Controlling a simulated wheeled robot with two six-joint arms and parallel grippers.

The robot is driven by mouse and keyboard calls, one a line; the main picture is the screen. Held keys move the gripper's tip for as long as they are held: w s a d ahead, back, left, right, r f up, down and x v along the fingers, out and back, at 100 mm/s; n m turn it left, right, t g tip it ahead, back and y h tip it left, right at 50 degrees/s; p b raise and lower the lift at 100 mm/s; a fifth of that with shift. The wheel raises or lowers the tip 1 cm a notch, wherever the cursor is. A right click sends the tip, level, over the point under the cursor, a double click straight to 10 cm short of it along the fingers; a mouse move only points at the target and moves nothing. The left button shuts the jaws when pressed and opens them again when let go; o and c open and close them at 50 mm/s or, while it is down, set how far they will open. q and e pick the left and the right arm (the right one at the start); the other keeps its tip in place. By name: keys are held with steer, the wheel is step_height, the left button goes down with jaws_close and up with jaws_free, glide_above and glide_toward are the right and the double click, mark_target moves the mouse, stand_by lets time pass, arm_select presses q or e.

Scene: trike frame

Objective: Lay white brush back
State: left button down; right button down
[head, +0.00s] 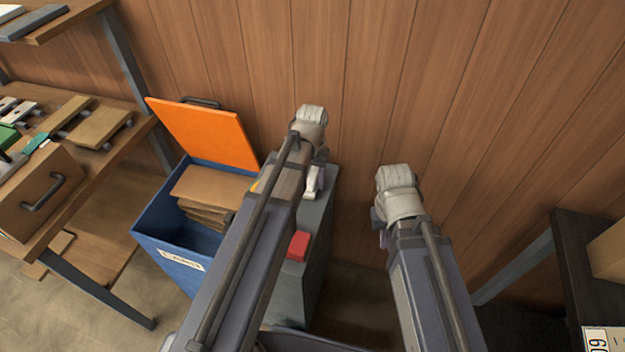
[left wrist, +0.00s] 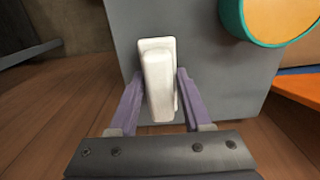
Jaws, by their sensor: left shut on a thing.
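The white brush (left wrist: 158,82) is a pale, blocky piece in the left wrist view, seen between the two purple fingers of my left gripper (left wrist: 157,74). The gripper is shut on it. Behind it is a grey surface, and I cannot tell whether the brush touches that. In the head view a white piece (head: 312,182), likely the brush, shows beside my left arm above the grey cabinet. My right gripper (head: 382,239) is mostly hidden behind its own arm in the head view, with only a bit of purple showing.
The grey cabinet (head: 318,225) carries a red block (head: 299,246). Left of it stands a blue bin (head: 165,225) holding brown boards, its orange lid (head: 205,130) raised. A wooden shelf (head: 85,185) is at left, a dark table (head: 575,260) at right. A teal-rimmed round thing (left wrist: 229,20) is near the brush.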

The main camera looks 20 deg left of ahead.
mark_target(312, 175)
arm_select(q)
steer(key=shift+c, duration=1.7)
jaws_free()
step_height(312, 175, up, 12)
steer(key=p, duration=1.3)
steer(key=s+d+m+y, duration=0.1)
steer(key=s+d+m, duration=0.2)
steer(key=s+d, duration=0.7)
steer(key=s, duration=0.4)
steer(key=shift+d+r, duration=0.2)
steer(key=shift+d, duration=0.05)
